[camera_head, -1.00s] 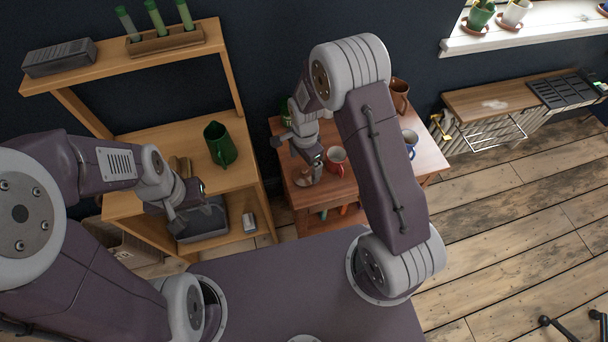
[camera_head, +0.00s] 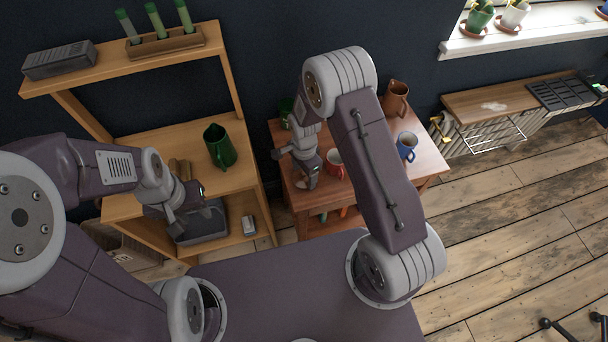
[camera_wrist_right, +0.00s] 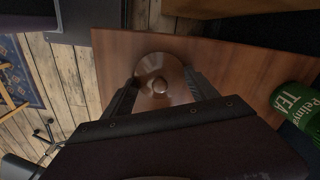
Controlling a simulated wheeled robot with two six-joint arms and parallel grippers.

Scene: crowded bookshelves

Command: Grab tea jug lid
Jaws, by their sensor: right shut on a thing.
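The tea jug lid (camera_wrist_right: 152,72) is a round, glossy brown disc with a small knob. In the right wrist view it sits over the reddish wooden table (camera_wrist_right: 118,62), between the two dark fingers of my right gripper (camera_wrist_right: 160,90), which is shut on it. In the head view my right gripper (camera_head: 308,178) is low at the left part of that table, and the lid is mostly hidden there. A brown jug (camera_head: 396,100) stands at the table's back right. My left gripper (camera_head: 190,218) hangs in front of the wooden shelf; its finger gap is unclear.
A red mug (camera_head: 334,164) stands close beside my right gripper, and a blue-and-white mug (camera_head: 406,147) is further right. A green tea tin (camera_wrist_right: 297,108) is near the table edge. A green jug (camera_head: 218,147) stands on the wooden shelf (camera_head: 180,140). Floor at right is mostly clear.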

